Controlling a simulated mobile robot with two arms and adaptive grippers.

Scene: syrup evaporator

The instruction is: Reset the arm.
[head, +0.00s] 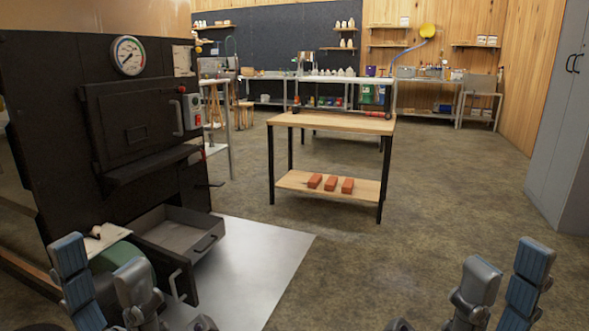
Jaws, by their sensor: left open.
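My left gripper (102,278) is at the lower left of the head view. Its two fingers point up and stand apart with nothing between them, in front of the open drawer of the black evaporator. My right gripper (503,275) is at the lower right, also with its fingers pointing up and apart, and empty, over bare floor. The lower parts of both arms are cut off by the bottom edge.
The black evaporator (60,130) with gauge (128,55) stands at left. Its drawer (185,237) is pulled out over a metal floor sheet (262,270). A wooden table (335,122) has bricks (331,183) below. A grey cabinet (560,110) stands right. Middle floor is clear.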

